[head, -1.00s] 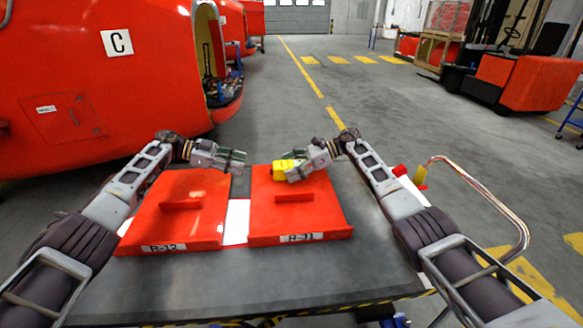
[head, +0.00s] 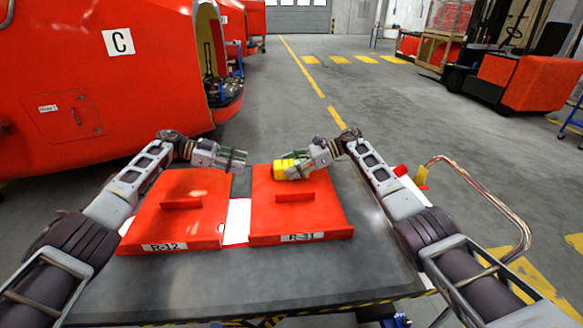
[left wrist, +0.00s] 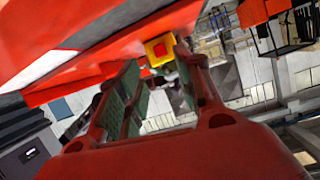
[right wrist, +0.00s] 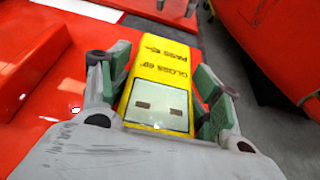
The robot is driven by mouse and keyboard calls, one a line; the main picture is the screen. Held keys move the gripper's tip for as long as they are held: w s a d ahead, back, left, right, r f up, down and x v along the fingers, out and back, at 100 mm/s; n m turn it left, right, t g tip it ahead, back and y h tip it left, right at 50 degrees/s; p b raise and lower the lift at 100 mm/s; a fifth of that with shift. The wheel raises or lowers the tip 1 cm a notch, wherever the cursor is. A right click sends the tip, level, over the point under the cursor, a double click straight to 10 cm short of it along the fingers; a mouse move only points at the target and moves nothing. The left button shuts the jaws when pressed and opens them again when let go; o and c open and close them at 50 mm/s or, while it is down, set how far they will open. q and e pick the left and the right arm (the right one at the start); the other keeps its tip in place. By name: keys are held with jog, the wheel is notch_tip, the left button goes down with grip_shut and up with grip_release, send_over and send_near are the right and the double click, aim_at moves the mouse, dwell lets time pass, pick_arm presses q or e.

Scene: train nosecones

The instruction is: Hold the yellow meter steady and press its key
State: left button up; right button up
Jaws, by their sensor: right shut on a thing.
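The yellow meter (head: 286,168) is over the far part of the right red panel; I cannot tell if it touches it. My right gripper (head: 296,171) is shut on it. In the right wrist view the meter (right wrist: 160,80) lies between the green finger pads, its grey display and printed letters facing the camera. My left gripper (head: 246,160) is open and empty, to the left of the meter with a gap between. In the left wrist view the meter's end (left wrist: 159,47) shows beyond the fingers, with a square red key (left wrist: 158,52) on it.
Two red panels with raised grips, R-12 (head: 160,225) and R-31 (head: 300,220), lie on the dark table (head: 270,285). A white sheet (head: 237,222) lies between them. A large red nosecone (head: 70,60) stands at left.

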pick_arm(q)
jog(key=shift+f, duration=0.15)
jog(key=shift+c, duration=0.2)
dwell(0.6)
grip_shut()
dwell(1.1)
